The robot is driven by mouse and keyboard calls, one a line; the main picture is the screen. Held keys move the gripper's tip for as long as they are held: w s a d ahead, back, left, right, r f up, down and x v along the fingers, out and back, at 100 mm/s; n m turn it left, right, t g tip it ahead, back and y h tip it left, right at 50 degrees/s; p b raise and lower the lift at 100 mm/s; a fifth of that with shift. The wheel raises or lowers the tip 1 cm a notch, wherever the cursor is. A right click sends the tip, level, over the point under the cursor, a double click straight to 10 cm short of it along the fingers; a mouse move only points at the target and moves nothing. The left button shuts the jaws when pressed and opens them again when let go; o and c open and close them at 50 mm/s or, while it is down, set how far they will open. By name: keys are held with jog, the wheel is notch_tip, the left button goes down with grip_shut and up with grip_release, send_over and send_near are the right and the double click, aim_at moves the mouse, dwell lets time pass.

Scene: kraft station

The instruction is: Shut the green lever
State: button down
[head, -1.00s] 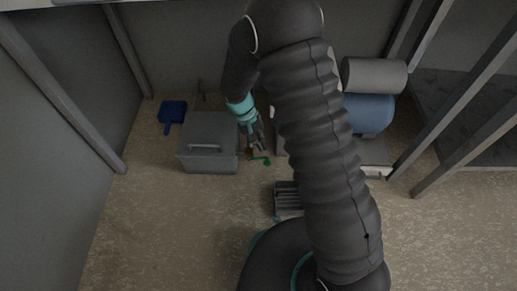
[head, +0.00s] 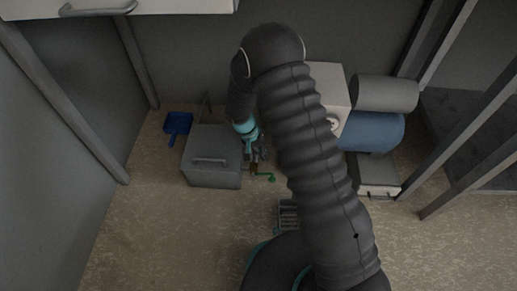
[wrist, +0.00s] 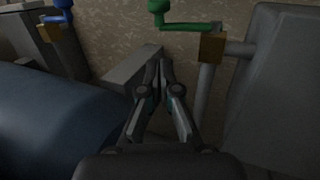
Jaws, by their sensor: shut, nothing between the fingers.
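The green lever (wrist: 187,26) shows at the top of the wrist view, a thin bar with a knob at its left end. Its right end meets a brass-coloured valve block (wrist: 212,46) on a grey pipe. In the head view the green lever (head: 267,177) sticks out to the right, low by the grey box. My gripper (wrist: 158,66) is shut and empty, with its fingertips below and left of the lever in the wrist view, apart from it in the picture. In the head view my gripper (head: 254,155) is beside the box, partly hidden by my arm.
A grey box with a handle (head: 212,172) stands left of the lever. A blue lever (wrist: 62,14) on another brass block is at the wrist view's upper left. A blue cylinder (head: 372,132) and a grey cylinder (head: 385,94) are at right. A blue dustpan (head: 178,123) hangs or lies at left.

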aim_at(272, 174)
jog(key=f, duration=0.1)
jog(key=s+d+f, duration=0.1)
jog(key=f, duration=0.1)
jog(key=s+f, duration=0.1)
jog(key=shift+d+f, duration=0.3)
jog(key=shift+d, duration=0.1)
jog(key=shift+s+d+f+b, duration=0.15)
jog(key=shift+s+f+b, duration=0.15)
jog(key=shift+s+f, duration=0.25)
jog(key=shift+s+r, duration=0.1)
